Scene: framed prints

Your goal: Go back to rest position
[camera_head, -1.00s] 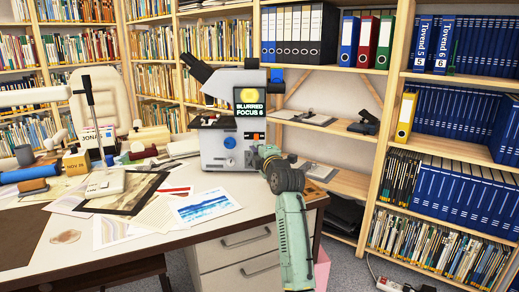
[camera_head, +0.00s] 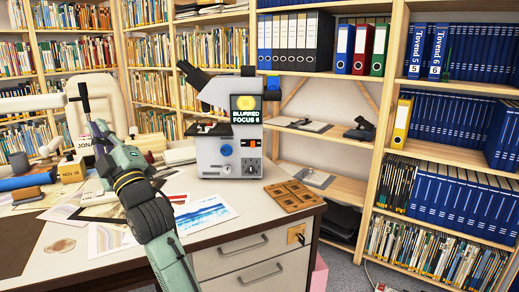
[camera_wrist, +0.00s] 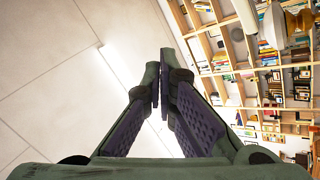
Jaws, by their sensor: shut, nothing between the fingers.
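My gripper (camera_wrist: 160,88) is shut and empty in the wrist view, with its dark fingers pressed together against the ceiling. In the head view my green and black arm rises from the bottom over the left part of the desk (camera_head: 225,240). My gripper also shows there (camera_head: 97,130), raised above the papers and pointing up and to the left. It overlaps the desk lamp's upright in the picture; I cannot tell whether they touch.
A microscope (camera_head: 228,150) reading "BLURRED FOCUS 6" stands on the desk. A brown panelled piece (camera_head: 293,196) lies right of it. Prints (camera_head: 203,214) and rolls lie at left. Shelves (camera_wrist: 250,60) line the walls.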

